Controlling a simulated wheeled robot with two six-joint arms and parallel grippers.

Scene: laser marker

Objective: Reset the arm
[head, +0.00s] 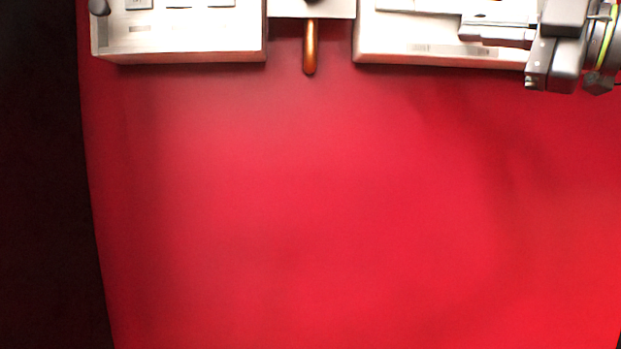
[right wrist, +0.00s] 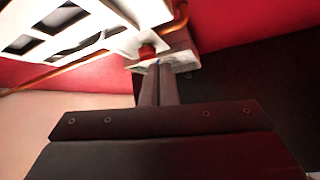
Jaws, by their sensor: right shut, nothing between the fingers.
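My right gripper (head: 464,30) is at the top right of the head view, over the right-hand pale metal box (head: 440,50). Its narrow fingers point left and are shut with nothing between them. In the right wrist view the closed fingers (right wrist: 158,82) reach forward, their tips close to a white part and a small red piece (right wrist: 147,51). I cannot tell whether they touch. A copper-coloured rod (head: 310,48) sticks out from the pale middle block (head: 285,9) in the head view. My left gripper cannot be made out.
A left-hand pale metal box (head: 190,49) with square openings stands at the top left. In the right wrist view a white slotted frame (right wrist: 75,35) fills the upper left. The red table surface (head: 310,210) is clear in front.

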